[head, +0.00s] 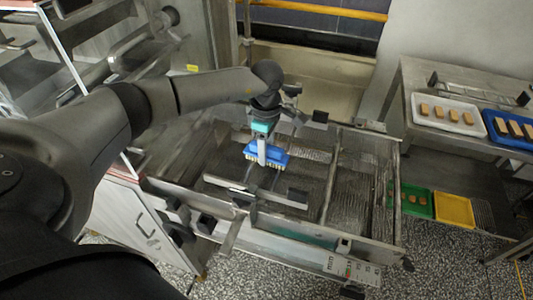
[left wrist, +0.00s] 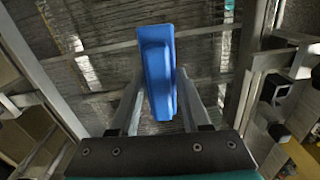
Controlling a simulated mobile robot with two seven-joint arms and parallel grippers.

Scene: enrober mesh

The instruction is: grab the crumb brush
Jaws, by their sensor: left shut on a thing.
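The crumb brush (head: 275,157) is blue with pale bristles along its lower edge. In the head view it hangs above the mesh bed, at the end of my left arm. My left gripper (head: 262,158) is shut on it. In the left wrist view the blue brush (left wrist: 157,65) stands between the two fingers of my left gripper (left wrist: 160,100), with mesh behind it. The part of the brush inside the grip is partly hidden. My right gripper is in neither view.
The metal frame (head: 375,235) of the enrober surrounds the mesh, with crossbars over it. At right, a steel table holds a white tray (head: 418,118) and a blue tray (head: 490,118) with tan pieces. Green (head: 412,210) and yellow (head: 453,212) trays lie lower.

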